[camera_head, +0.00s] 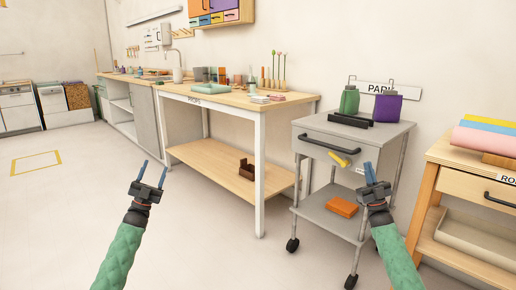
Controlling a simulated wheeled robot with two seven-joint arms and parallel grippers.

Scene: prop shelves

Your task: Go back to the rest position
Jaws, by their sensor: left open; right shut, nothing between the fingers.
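My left gripper (153,173) is open and empty, with its two blue fingers spread apart. It is held up over the bare floor, left of the props table. My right gripper (371,175) has its blue fingers together with nothing between them. It shows in front of the right side of the grey cart (330,200); I cannot tell how far it is from the cart. Both green-sleeved arms come up from the bottom of the picture.
The cart has green (349,101) and purple (387,107) containers on top and an orange block (343,207) below. A wooden table (443,154) stands at right. Floor at left is clear.

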